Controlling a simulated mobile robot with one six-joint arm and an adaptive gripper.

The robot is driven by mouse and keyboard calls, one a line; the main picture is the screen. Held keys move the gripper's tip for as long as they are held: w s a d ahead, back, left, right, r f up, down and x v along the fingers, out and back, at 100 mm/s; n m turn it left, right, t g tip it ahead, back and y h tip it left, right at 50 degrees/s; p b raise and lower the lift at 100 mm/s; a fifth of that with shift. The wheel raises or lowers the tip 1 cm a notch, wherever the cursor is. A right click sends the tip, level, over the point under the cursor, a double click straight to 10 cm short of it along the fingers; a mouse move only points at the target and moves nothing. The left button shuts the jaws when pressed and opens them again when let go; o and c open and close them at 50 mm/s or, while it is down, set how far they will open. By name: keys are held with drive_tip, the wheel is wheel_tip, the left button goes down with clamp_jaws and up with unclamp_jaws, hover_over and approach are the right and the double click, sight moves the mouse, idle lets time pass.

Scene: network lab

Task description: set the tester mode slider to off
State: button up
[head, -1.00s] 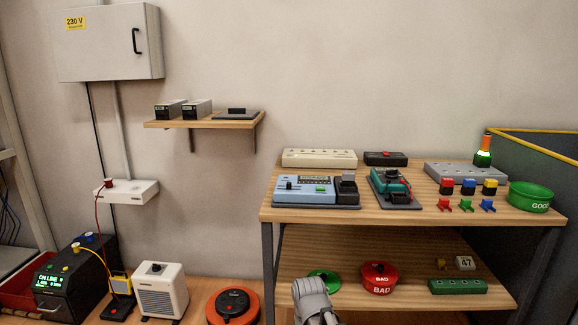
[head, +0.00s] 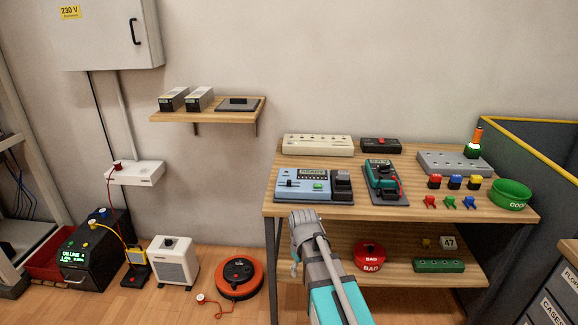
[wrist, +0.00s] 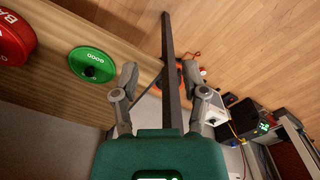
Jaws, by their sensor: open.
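Neither device shows in the wrist view.
The bench top (head: 410,208) also holds a green bowl (head: 510,194) and several coloured plugs.

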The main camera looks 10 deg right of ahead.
drive_tip(key=w+r+n+p, duration=0.1)
drive_tip(key=w+r+p, duration=0.1)
drive_tip(key=r+p, duration=0.45)
drive_tip(key=w+r+n+p, duration=0.1)
drive_tip(key=w+r+p, duration=0.2)
drive_tip(key=r+p, duration=0.3)
wheel_tip(320, 180, up, 22)
drive_tip(key=n+p, duration=0.9)
drive_tip(key=p, duration=1.2)
hover_over(289, 181)
drive_tip(key=shift+w, duration=0.2)
drive_tip(key=shift+f+b, duration=0.1)
drive_tip(key=shift+b, duration=0.2)
wheel_tip(289, 181, down, 14)
drive_tip(key=b, duration=1.3)
drive_tip(key=shift+r, duration=0.25)
clamp_jaws()
